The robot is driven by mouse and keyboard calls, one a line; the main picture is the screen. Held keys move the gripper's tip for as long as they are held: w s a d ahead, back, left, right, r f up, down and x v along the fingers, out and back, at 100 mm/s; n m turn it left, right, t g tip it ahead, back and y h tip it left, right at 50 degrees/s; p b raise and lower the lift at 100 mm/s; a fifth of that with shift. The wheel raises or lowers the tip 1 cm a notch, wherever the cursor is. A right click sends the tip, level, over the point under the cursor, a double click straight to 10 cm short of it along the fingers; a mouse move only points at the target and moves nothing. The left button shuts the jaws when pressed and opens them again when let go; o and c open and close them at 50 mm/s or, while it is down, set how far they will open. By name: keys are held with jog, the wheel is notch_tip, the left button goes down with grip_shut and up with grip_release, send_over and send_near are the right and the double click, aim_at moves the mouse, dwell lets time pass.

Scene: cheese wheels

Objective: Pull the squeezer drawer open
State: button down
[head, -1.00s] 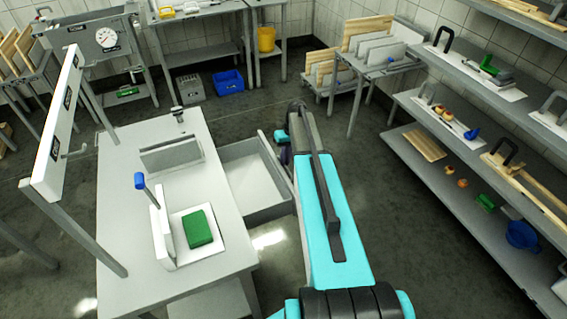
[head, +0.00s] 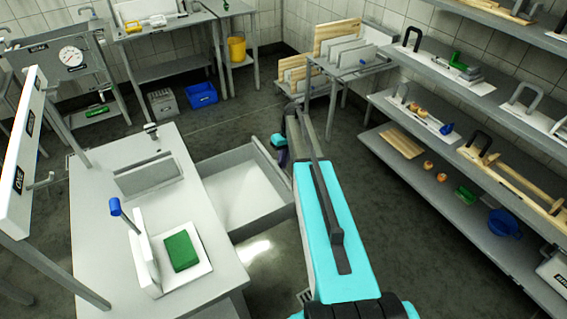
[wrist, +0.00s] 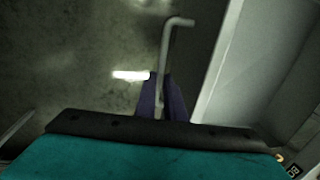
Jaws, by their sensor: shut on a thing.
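The squeezer drawer (head: 277,212) is a grey box pulled well out from the right side of the grey table (head: 95,215); its pale inside looks empty. In the wrist view the drawer's front edge (wrist: 216,65) runs along the right. A thin grey bar handle (wrist: 165,45) with a bent end stands off that front. My gripper (wrist: 161,97) has dark purple fingers on either side of the bar and is shut on it. In the head view my gripper (head: 281,150) is small, just outside the drawer front, and my arm partly hides the handle.
On the table are a white stand with a blue-knobbed lever (head: 115,207) and a green block (head: 181,251). Shelves (head: 430,185) with tools line the right wall. A blue crate (head: 202,94) stands on the floor behind. Floor between drawer and shelves is clear.

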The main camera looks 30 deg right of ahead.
jog(key=c, duration=1.8)
grip_release()
jog(key=shift+s+a, duration=0.1)
jog(key=shift+a, duration=0.05)
jog(key=shift+c, duration=0.2)
jog(key=shift+r, duration=0.1)
notch_tip(320, 180, up, 13)
jog(key=d+b, duration=0.2)
jog(key=b, duration=0.1)
jog(key=shift+d+r, duration=0.15)
jog(key=shift+d, duration=0.1)
jog(key=shift+r, duration=0.1)
